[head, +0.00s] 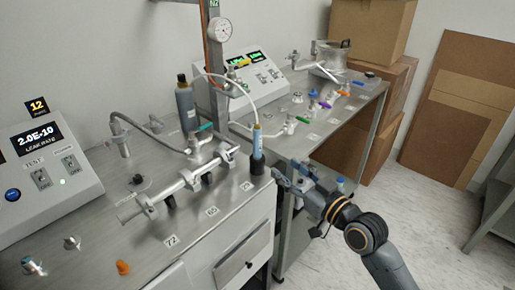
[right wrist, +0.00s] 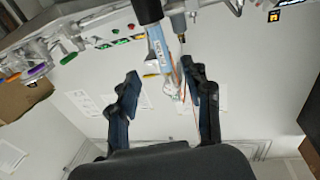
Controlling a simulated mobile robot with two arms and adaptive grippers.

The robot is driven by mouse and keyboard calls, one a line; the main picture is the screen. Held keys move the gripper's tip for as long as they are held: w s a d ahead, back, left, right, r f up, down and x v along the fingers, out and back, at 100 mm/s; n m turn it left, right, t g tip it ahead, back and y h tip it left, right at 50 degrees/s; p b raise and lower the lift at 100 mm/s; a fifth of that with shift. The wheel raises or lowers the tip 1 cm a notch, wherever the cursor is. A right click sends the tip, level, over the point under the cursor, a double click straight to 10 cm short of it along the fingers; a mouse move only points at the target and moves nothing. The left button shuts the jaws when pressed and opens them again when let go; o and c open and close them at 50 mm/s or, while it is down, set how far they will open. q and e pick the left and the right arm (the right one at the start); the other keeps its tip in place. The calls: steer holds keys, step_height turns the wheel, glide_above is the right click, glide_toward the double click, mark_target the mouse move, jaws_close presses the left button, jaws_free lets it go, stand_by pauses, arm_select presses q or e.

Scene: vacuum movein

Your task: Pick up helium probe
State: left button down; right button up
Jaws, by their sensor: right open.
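The helium probe (head: 257,140) is a light blue pen-like cylinder with a hose curving from its top. It stands upright in a black holder (head: 257,163) at the right edge of the near bench. My right gripper (head: 285,178) is just right of the holder and lower than the probe. In the right wrist view, which looks upside down, the probe (right wrist: 157,48) shows beyond and between the open fingers (right wrist: 160,80), apart from them. The holder (right wrist: 147,10) is at the top there. My left gripper is not in view.
The near bench (head: 215,222) carries a metal manifold (head: 178,187), a leak-rate display box (head: 42,150) and a grey bottle (head: 186,105). A second bench (head: 340,125) with coloured valves stands behind. Cardboard boxes (head: 370,35) are at the back. Floor right of my arm is clear.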

mark_target(260, 148)
steer(key=p+x, duration=0.1)
steer(key=x, duration=1.2)
steer(key=shift+w+a, duration=0.15)
jaws_close()
